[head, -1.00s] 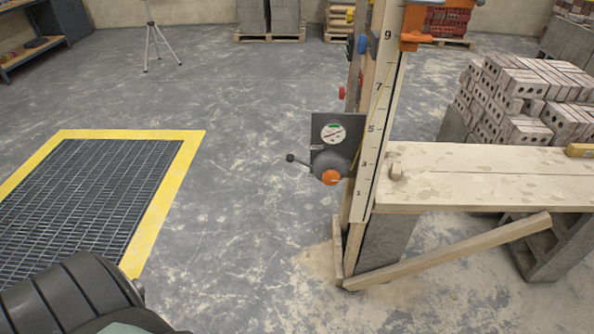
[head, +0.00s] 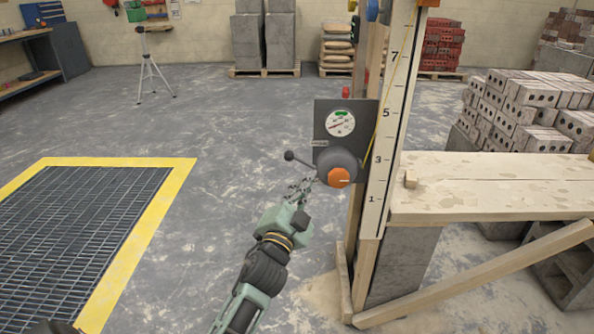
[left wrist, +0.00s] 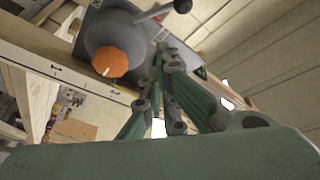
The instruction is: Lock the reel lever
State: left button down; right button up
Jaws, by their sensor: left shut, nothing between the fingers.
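The reel (head: 338,164) is a dark grey drum with an orange knob (head: 339,177), mounted on a dark plate on the wooden post. Its lever (head: 300,161) sticks out to the left and ends in a dark ball. In the left wrist view the reel (left wrist: 112,38) is close, with its lever (left wrist: 160,10) pointing to the upper right. A dial (head: 340,123) with a green band sits above the reel. My left gripper (head: 303,186) is shut and empty, just below the lever; whether it touches the reel is unclear.
A numbered board (head: 388,120) stands upright along the post. A wooden plank bench (head: 490,185) extends to the right, with a diagonal brace (head: 475,272) below. A yellow-framed floor grate (head: 85,230) lies at left. Open floor lies between.

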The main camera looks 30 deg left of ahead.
aim_at(301, 161)
pick_arm(q)
jog(key=r, duration=0.2)
jog(key=s+r, duration=0.1)
jog(key=shift+a+t, duration=0.35)
jog(key=shift+t, duration=0.05)
pick_arm(e)
jog(key=shift+w+a+r, duration=0.1)
jog(key=shift+w+r, duration=0.1)
jog(key=shift+w, duration=0.05)
pick_arm(q)
jog(key=shift+w, duration=0.15)
